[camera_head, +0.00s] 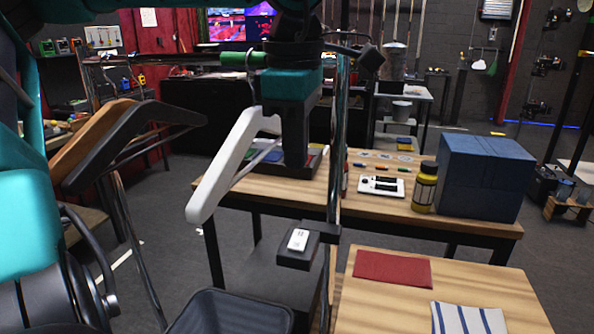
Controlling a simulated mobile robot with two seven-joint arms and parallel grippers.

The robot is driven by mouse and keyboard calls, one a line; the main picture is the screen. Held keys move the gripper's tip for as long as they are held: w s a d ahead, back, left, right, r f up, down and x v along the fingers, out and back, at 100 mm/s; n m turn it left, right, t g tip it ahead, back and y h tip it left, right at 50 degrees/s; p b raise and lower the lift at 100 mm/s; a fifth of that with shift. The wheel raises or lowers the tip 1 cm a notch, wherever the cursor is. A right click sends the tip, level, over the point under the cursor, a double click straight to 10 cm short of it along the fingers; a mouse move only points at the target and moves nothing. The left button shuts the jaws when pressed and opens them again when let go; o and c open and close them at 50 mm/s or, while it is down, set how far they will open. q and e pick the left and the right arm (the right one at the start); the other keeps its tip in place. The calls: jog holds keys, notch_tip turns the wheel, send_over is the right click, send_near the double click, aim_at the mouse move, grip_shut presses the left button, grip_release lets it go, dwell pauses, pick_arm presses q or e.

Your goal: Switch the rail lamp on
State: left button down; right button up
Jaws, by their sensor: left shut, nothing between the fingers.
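A small black switch box (297,257) with a white rocker (298,240) is fixed by a bracket to the chrome upright (336,195) of the rail, below the middle of the view. A dark lamp-like head (370,60) shows at the upper right of the upright; I cannot tell whether it is lit. My left gripper (296,163), teal and black, points down above the switch box, apart from it. Its fingers are shut and empty. It partly overlaps the white hanger behind or beside it. My right gripper is out of view.
A white hanger (222,170), a black hanger (120,140) and a brown hanger (80,145) hang left of my gripper. A dark basket (235,312) stands below. A wooden table (385,303) holds a red cloth (392,268) and striped cloth (468,318).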

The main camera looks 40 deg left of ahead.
aim_at(299, 233)
pick_arm(q)
jog(key=shift+r, duration=0.25)
jog(key=shift+a+r+t, duration=0.1)
jog(key=shift+a+t, duration=0.15)
jog(key=shift+t, duration=0.15)
jog(key=shift+w, duration=0.15)
jog(key=f, duration=0.4)
jog(key=w+f, duration=0.1)
jog(key=f, duration=0.4)
jog(key=a+f, duration=0.1)
jog(key=f, duration=0.4)
jog(key=shift+w, duration=0.3)
